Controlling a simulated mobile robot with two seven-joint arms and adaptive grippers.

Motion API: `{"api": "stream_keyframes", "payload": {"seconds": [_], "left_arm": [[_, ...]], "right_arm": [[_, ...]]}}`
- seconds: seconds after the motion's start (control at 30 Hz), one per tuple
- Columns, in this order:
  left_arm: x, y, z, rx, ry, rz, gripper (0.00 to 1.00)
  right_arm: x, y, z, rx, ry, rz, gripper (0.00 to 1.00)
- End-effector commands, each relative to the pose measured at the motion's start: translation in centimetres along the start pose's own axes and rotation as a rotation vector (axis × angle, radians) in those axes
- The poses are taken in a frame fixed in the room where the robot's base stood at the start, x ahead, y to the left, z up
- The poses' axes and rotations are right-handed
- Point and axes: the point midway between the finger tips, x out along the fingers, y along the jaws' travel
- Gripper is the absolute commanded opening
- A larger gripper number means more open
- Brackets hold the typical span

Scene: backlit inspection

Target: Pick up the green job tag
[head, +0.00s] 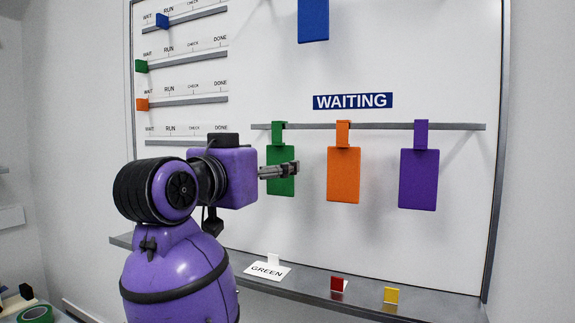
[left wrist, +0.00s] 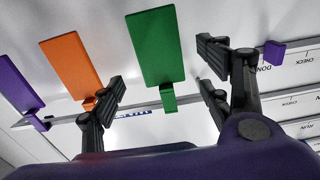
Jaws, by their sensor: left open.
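The green job tag (head: 280,184) hangs by its hook from the rail under the WAITING sign, leftmost of three tags. My left gripper (head: 292,168) is in front of it in the head view and covers part of its middle. In the left wrist view the green tag (left wrist: 154,48) shows between the two spread fingers of my left gripper (left wrist: 158,68), apart from both. The gripper is open and empty. My right gripper is not in view.
An orange tag (head: 343,175) and a purple tag (head: 418,179) hang to the right on the same rail (head: 385,127). A ledge (head: 350,300) below bears a GREEN card (head: 268,270), a red block (head: 337,284) and a yellow block (head: 391,295). Slider tracks (head: 190,100) are at left.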

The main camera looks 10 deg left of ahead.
Motion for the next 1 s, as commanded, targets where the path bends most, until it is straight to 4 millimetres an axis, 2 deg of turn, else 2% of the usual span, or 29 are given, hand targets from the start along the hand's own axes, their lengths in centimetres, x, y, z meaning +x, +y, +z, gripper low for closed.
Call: {"api": "stream_keyframes", "payload": {"seconds": [0.3, 0.37, 0.5, 0.63, 0.8, 1.0], "left_arm": [[4.0, -0.1, 0.4, -0.002, -0.005, 0.002, 0.7], [5.0, -0.1, 0.5, -0.003, -0.004, 0.002, 0.7], [6.7, -0.2, 0.3, -0.001, -0.001, 0.001, 0.7], [7.2, -0.2, 0.4, 0.0, 0.0, -0.001, 0.7], [7.2, -0.2, 0.4, 0.0, 0.0, -0.001, 0.7], [7.2, -0.2, 0.4, 0.0, 0.0, -0.001, 0.45]], "right_arm": [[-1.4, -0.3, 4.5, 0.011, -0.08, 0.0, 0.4], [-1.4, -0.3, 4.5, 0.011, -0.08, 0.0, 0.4], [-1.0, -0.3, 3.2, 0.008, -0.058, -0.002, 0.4], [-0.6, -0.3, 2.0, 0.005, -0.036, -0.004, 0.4], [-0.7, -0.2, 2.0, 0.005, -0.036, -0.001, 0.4], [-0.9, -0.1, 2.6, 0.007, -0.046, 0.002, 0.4]]}}
